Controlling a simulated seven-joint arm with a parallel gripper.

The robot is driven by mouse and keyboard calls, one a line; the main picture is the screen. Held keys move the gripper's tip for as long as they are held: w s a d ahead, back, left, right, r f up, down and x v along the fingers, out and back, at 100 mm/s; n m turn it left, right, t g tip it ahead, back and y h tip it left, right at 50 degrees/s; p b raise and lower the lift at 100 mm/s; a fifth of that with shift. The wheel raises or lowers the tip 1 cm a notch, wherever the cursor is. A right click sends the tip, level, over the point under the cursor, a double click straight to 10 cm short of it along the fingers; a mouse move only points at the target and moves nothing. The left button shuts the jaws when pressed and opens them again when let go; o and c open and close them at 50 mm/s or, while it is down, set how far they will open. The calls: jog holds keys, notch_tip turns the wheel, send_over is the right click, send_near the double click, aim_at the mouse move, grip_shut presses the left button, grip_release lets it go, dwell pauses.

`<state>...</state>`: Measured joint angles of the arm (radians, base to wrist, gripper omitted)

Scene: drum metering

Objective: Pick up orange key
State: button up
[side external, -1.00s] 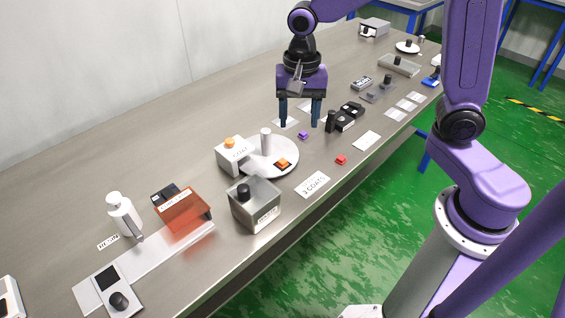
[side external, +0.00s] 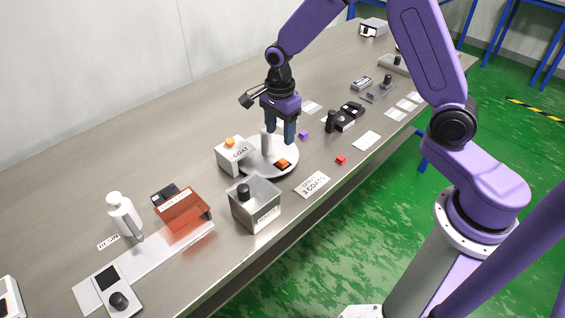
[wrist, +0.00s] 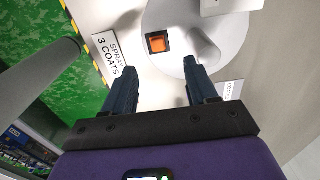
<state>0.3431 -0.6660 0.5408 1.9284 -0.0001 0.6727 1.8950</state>
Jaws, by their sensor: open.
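The orange key (side external: 282,163) is a small orange block on a dark square pad. It sits on the white round plate (side external: 257,170), near the plate's front edge. It also shows in the wrist view (wrist: 157,43), ahead of the fingertips and between their lines. My gripper (side external: 283,140) is open and empty, above the back part of the plate. In the wrist view its two dark fingers (wrist: 160,68) stand apart with nothing between them. A pale upright post (side external: 267,139) on the plate stands close beside the fingers; I cannot tell if they touch.
A white box with an orange button (side external: 232,156) stands left of the plate. A grey box with a black knob (side external: 254,203) is in front. A "3 COATS" card (side external: 311,184), a red block (side external: 341,160) and a purple block (side external: 304,135) lie to the right.

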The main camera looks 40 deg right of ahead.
send_over(283, 160)
jog(key=f, duration=0.4)
jog(key=shift+w+a, duration=0.2)
jog(key=shift+a, duration=0.1)
jog(key=shift+s+d+f, duration=0.1)
jog(key=shift+f, duration=1.3)
jog(key=shift+s+d+f, duration=0.1)
jog(key=shift+f, duration=1.25)
grip_shut()
